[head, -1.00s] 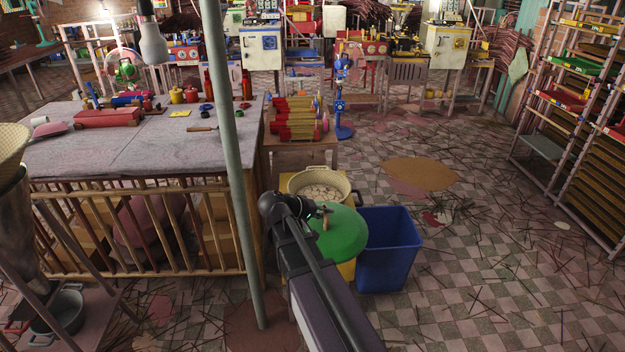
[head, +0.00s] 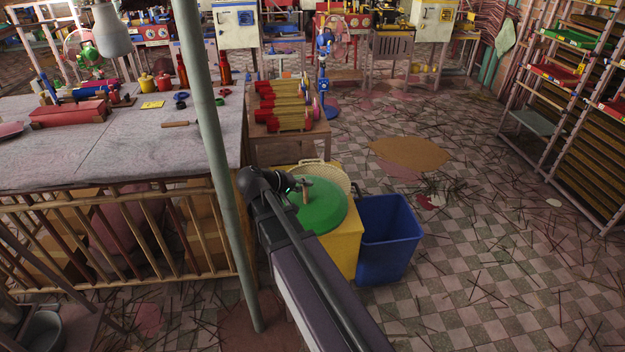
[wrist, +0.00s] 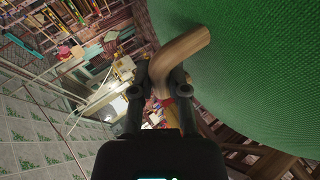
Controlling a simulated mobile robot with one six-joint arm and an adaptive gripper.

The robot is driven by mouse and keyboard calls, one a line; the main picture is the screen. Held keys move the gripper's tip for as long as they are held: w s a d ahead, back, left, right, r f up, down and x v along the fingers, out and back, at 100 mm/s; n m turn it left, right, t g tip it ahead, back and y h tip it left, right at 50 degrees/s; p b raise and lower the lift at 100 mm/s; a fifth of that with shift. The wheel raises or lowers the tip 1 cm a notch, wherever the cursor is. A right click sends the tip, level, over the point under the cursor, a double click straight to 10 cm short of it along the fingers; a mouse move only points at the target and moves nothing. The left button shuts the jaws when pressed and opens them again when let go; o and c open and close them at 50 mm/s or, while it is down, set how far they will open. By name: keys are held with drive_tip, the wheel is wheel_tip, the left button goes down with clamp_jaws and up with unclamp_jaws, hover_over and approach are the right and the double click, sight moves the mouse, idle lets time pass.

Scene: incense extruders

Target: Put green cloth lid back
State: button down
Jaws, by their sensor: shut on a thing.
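The green cloth lid (head: 322,212) is a round green disc with a bent wooden handle (wrist: 182,58). My gripper (wrist: 162,88) is shut on that handle; in the head view my gripper (head: 298,186) is at the lid's upper left. In the wrist view the green cloth (wrist: 258,70) fills the upper right. A cream pot (head: 334,174) is behind the lid, with only its far rim and some of its inside showing. The lid hides its near part. I cannot tell whether lid and pot touch.
A yellow stand (head: 347,246) is below the lid, with a blue bin (head: 389,240) close on its right. A green-grey pole (head: 222,190) rises left of my arm. The cloth-covered table (head: 100,160) is at left. Loose sticks litter the floor at right.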

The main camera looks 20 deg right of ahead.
drive_tip(key=shift+w, duration=0.3)
drive_tip(key=shift+w, duration=0.1)
idle(0.4)
drive_tip(key=shift+w+d, duration=0.15)
drive_tip(key=shift+w, duration=0.05)
drive_tip(key=w+d+f+b, duration=0.1)
drive_tip(key=w+d, duration=0.8)
drive_tip(key=w, duration=0.3)
drive_tip(key=shift+d+f, duration=0.2)
drive_tip(key=shift+d, duration=0.05)
drive_tip(key=shift+f+b, duration=0.1)
drive_tip(key=shift+b, duration=0.2)
drive_tip(key=shift+f+b, duration=1.7)
drive_tip(key=shift+f, duration=0.15)
